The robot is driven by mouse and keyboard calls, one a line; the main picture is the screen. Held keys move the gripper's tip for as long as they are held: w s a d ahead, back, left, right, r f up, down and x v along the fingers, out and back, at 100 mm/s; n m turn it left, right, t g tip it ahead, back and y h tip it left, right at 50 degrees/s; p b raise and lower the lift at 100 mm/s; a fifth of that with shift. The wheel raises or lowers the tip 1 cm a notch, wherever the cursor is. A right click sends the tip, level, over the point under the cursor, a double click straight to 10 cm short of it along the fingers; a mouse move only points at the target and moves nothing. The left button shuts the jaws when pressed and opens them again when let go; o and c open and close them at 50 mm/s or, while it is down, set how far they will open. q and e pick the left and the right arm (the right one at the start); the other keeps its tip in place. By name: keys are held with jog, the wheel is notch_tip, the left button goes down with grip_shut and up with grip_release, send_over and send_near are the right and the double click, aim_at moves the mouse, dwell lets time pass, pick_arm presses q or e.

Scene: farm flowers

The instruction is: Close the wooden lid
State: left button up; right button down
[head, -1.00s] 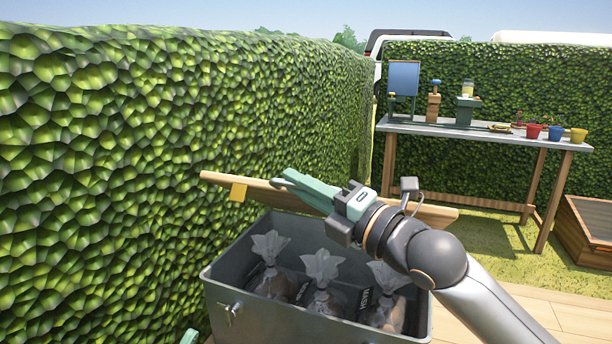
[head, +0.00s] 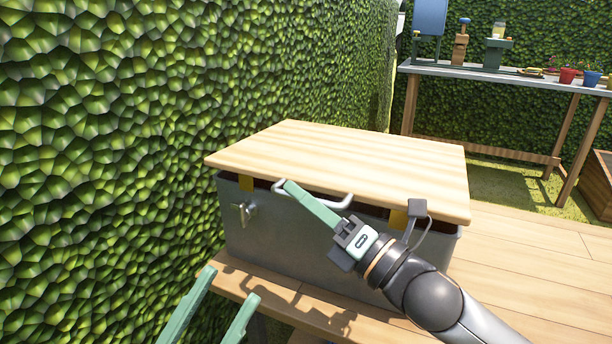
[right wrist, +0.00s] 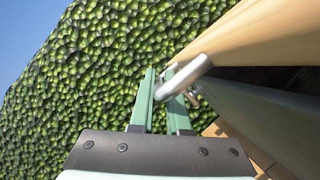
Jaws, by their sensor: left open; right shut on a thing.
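The wooden lid (head: 350,160) lies over the top of the grey metal box (head: 300,245), tilted slightly, with a narrow dark gap along the front edge. A pale metal handle (head: 338,203) is on the lid's front; it also shows in the right wrist view (right wrist: 185,77). My right gripper (head: 290,186) is at the handle, its green fingers shut on it. In the right wrist view the handle passes between the fingertips (right wrist: 165,75). My left gripper (head: 231,283) is open and empty, low in front of the box. The box's contents are hidden.
The box stands on a wooden bench (head: 300,305). A tall hedge (head: 120,150) rises close on the left. A table (head: 500,76) with pots and tools stands at the back right. Wooden decking (head: 540,245) to the right is clear.

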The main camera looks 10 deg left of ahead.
pick_arm(q)
jog(key=shift+f+b, duration=0.5)
jog(key=shift+f, duration=0.35)
pick_arm(e)
notch_tip(320, 180, down, 3)
jog(key=shift+s+a+f, duration=0.1)
jog(key=shift+f, duration=0.1)
jog(key=shift+f, duration=0.1)
jog(key=c, duration=0.9)
grip_release()
pick_arm(q)
jog(key=shift+d, duration=0.1)
notch_tip(320, 180, up, 2)
jog(key=shift+s+r+p, duration=0.1)
jog(key=shift+p, duration=0.9)
pick_arm(e)
jog(key=v, duration=1.2)
jog(key=shift+s+d, duration=0.1)
jog(key=shift+d, duration=0.2)
